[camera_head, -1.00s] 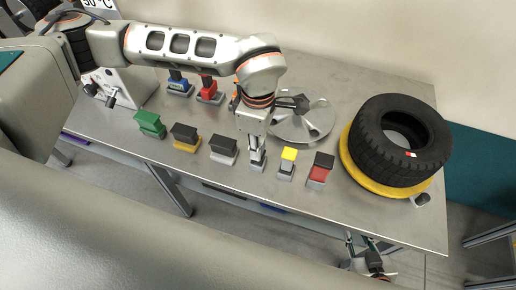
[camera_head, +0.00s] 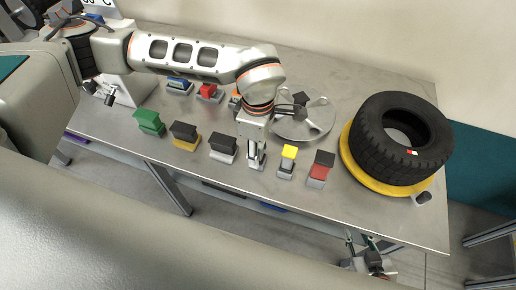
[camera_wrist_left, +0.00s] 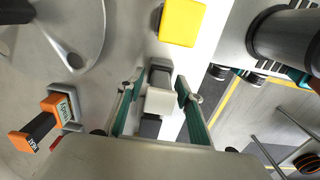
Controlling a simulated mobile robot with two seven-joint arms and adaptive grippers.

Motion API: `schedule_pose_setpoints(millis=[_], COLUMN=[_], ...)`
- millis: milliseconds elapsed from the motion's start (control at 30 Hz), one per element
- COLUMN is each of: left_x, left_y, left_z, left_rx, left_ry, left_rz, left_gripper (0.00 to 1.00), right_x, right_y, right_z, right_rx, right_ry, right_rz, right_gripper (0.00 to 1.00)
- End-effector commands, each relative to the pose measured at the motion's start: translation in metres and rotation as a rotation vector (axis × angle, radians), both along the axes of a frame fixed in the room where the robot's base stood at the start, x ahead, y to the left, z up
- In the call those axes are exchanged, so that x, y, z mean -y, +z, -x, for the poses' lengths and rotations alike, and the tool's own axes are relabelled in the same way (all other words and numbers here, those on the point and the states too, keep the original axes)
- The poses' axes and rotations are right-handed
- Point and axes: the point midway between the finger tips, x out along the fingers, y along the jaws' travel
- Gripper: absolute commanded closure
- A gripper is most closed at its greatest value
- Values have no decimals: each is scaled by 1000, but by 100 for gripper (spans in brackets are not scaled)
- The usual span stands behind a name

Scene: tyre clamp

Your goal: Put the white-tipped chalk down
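The white-tipped chalk (camera_wrist_left: 161,101) shows in the left wrist view as a pale block above a dark grey part, between my left gripper's teal fingers (camera_wrist_left: 161,92). Thin gaps show between the block and both fingers, so the gripper looks open around it. In the head view my left gripper (camera_head: 256,160) points down at the table's front row, between a black-and-white block and a yellow-topped block, and mostly hides the chalk. What looks like my right gripper (camera_head: 373,261) is low, in front of the table; its fingers are too small to read.
The row also holds a green block (camera_head: 149,122), a black-and-yellow block (camera_head: 184,135), a black-and-white block (camera_head: 223,147), a yellow-topped block (camera_head: 288,160) and a black-and-red block (camera_head: 320,168). A tyre (camera_head: 400,140) stands right, a metal wheel disc (camera_head: 308,124) behind.

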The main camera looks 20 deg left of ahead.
Motion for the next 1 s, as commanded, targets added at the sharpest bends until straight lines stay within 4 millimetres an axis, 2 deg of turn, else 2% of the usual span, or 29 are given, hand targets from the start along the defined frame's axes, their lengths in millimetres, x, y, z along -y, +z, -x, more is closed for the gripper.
schedule_pose_setpoints(millis=[267,367,700,900,1000], left_x=[0,0,0,0,0], left_y=[9,23,93,120,126], left_z=[0,-2,-2,-1,0], left_rx=[0,5,4,2,1], left_ry=[0,0,1,1,0], left_rz=[0,1,0,0,0], left_gripper=[64,64,64,64,64], right_x=[0,0,-1,0,0], right_y=[9,9,4,2,1], right_z=[-1,-1,-1,0,0], right_rx=[2,5,4,2,1], right_ry=[-1,0,0,0,0], right_rz=[0,-1,-2,-1,-1], right_gripper=[76,76,76,76,76])
